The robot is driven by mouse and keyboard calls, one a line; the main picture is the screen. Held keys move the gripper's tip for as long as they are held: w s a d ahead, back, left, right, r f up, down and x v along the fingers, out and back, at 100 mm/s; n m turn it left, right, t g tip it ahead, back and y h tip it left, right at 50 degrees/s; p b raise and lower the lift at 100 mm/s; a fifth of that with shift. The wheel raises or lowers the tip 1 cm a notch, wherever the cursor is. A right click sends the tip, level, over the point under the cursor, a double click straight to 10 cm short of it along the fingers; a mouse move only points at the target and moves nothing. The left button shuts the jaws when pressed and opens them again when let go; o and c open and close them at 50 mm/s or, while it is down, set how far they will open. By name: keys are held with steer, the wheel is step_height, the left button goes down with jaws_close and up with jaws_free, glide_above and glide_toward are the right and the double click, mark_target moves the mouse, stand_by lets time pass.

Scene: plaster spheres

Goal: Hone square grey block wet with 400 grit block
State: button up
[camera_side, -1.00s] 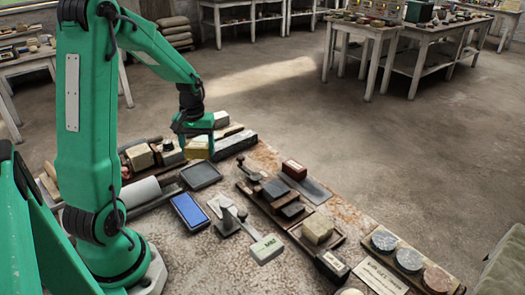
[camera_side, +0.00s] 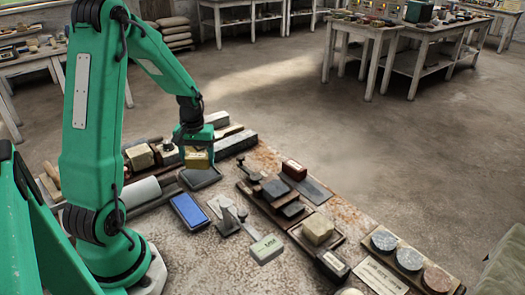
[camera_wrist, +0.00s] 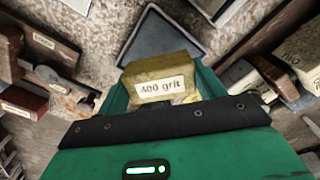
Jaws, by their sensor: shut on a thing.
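My gripper (camera_side: 196,155) is shut on a yellowish block (camera_side: 197,161), held up by its sides. A flat dark grey square piece with a paler rim (camera_side: 203,179) lies on the bench just below and in front of the block. It also shows in the wrist view beyond the block (camera_wrist: 160,42). I cannot tell whether it is the grey block or a shallow tray. The block looks apart from it.
A blue rectangular block (camera_side: 189,211) lies nearer the camera. A metal stand with a labelled plate (camera_side: 266,248) is to its right. Dark blocks on a wooden board (camera_side: 276,190) lie further right. Several stones and blocks (camera_side: 139,157) line the bench behind my gripper.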

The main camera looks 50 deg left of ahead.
mark_target(199, 165)
steer(key=shift+f, duration=1)
steer(key=shift+f, duration=0.7)
stand_by(1.9)
steer(key=shift+r, duration=0.1)
steer(key=shift+r, duration=3.5)
steer(key=w+d+r+m, duration=0.3)
steer(key=d, duration=0.4)
steer(key=w+d+r+m, duration=0.3)
steer(key=d+r, duration=0.1)
steer(key=d, duration=0.4)
steer(key=w+d+r+m, duration=0.3)
steer(key=d, duration=0.5)
steer(key=shift+w+r+m, duration=0.2)
steer(key=shift+r+m, duration=0.15)
steer(key=shift+m, duration=0.05)
